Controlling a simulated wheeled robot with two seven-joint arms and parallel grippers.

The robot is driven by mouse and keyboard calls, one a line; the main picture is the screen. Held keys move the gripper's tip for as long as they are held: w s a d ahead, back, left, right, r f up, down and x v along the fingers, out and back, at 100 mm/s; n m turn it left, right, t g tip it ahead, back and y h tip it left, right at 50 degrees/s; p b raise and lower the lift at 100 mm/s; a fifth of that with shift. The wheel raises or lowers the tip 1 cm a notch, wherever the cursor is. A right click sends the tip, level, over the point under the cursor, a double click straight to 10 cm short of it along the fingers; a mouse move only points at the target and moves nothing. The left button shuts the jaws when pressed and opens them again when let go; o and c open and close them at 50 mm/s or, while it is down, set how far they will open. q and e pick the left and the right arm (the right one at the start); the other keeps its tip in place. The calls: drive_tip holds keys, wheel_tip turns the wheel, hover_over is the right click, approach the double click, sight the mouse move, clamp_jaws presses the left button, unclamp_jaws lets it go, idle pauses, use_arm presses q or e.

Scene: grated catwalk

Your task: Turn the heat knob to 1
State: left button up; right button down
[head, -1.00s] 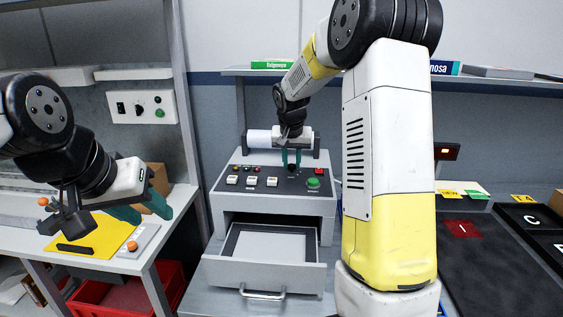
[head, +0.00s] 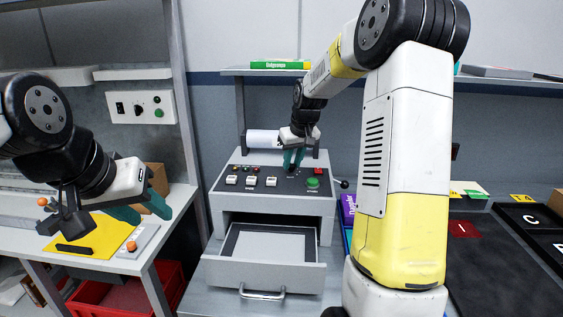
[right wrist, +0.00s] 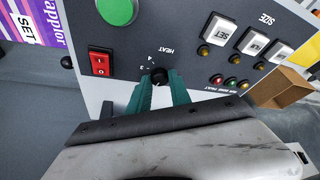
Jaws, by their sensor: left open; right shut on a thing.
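The heat knob (right wrist: 159,76) is a small black knob on the dark control panel (right wrist: 185,48), beside the printed word HEAT and a few scale numbers. My right gripper (right wrist: 161,88) is shut on the knob, one teal finger on each side. The knob's pointer mark cannot be made out, and its lower part is hidden by the fingers. In the head view the right gripper (head: 292,158) reaches down to the panel of the grey machine (head: 270,204). My left gripper (head: 146,207) is open and empty over the left bench.
A red switch (right wrist: 100,63) and a green button (right wrist: 117,11) sit near the knob. White buttons (head: 252,181) line the panel's left. The machine's drawer (head: 264,269) stands open below. A yellow sheet (head: 95,236) lies on the left bench.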

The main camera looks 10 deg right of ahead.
drive_tip(key=shift+d+n+y, duration=0.15)
drive_tip(key=shift+n+y, duration=0.45)
drive_tip(key=shift+n, duration=0.9)
drive_tip(key=c, duration=1.2)
unclamp_jaws()
drive_tip(key=shift+g, duration=0.3)
drive_tip(key=v, duration=0.7)
drive_tip(key=shift+s+d+r, duration=0.1)
drive_tip(key=shift+r, duration=0.25)
